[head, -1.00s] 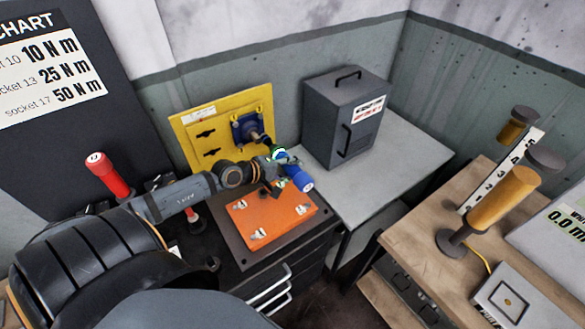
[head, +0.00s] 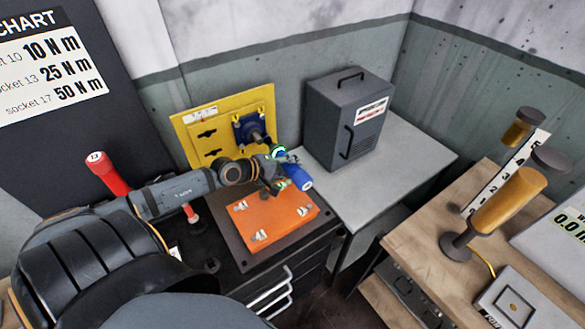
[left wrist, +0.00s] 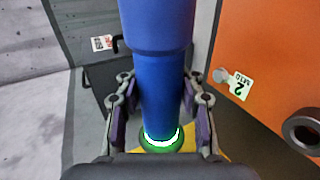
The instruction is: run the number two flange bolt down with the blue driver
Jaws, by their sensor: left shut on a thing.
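My left gripper (head: 279,178) is shut on the blue driver (head: 298,177), above the upper right part of an orange plate (head: 272,222). In the left wrist view the driver's blue handle (left wrist: 160,90) runs between the two fingers (left wrist: 158,112), with a lit green-white ring (left wrist: 162,140) at its lower end. A bolt (left wrist: 221,76) beside a tag marked 2 M10 (left wrist: 240,86) shows on the orange plate. The blue flange (head: 252,130) sits on an upright yellow board (head: 205,152). The driver's tip is hidden. My right gripper is out of view.
A red driver marked 13 (head: 108,173) stands at the left. A dark grey cabinet (head: 345,118) stands on the pale bench right of the board. Thick amber cylinders (head: 505,205) stand on the wooden bench at the right. The pale bench top before the cabinet is clear.

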